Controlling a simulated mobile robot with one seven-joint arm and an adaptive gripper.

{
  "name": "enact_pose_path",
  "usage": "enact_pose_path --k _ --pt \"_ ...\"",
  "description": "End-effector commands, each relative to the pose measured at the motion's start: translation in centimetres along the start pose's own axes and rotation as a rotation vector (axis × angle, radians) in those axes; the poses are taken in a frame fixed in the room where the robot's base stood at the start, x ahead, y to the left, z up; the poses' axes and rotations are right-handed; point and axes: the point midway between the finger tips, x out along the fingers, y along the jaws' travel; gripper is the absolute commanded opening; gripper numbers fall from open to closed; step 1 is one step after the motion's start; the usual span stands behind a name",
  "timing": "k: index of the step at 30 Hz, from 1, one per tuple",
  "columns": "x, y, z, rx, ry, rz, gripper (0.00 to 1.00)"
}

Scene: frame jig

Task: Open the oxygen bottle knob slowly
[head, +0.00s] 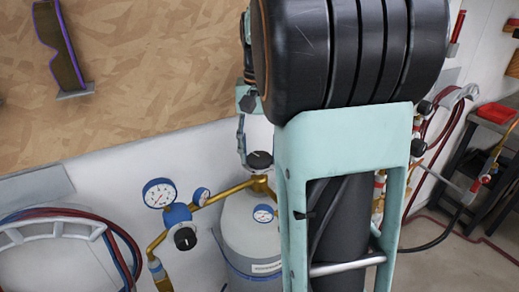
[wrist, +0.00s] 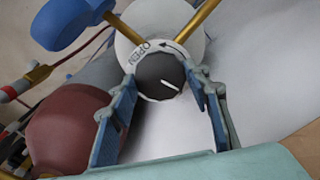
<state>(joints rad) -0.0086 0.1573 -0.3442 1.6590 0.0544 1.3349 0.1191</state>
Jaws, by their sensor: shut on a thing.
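The oxygen bottle knob (wrist: 158,72) is a round dark knob with a white pointer line, above a white disc (wrist: 140,22) marked OPEN with a curved arrow. Its pointer slants toward the lower right in the wrist view. My gripper (wrist: 162,82) has one blue-padded finger on each side of the knob and is shut on it. In the head view the black knob (head: 260,160) sits on top of the white bottle (head: 250,222), with my gripper (head: 243,148) reaching down to it from above. My arm hides much of the right side.
A brass pipe (head: 225,192) runs from the valve to a blue regulator (head: 177,214) with a pressure gauge (head: 159,193) and another black knob (head: 185,238). A red cylinder (wrist: 72,135) stands close to the left finger. Hoses (head: 115,240) hang at the left.

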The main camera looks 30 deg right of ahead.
Motion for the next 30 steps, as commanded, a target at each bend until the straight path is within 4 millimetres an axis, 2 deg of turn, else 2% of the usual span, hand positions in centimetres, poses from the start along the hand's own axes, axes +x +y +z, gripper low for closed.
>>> enact_pose_path --k 12,28,29,30 --pt "-0.1 0.0 -0.06 -0.205 0.002 -0.001 0.2" --pt "-0.07 -0.02 -0.08 -0.237 0.003 0.0 0.2" --pt "-0.07 -0.02 -0.08 -0.237 0.003 0.0 0.45" --pt "-0.07 -0.02 -0.08 -0.237 0.003 0.0 0.49"
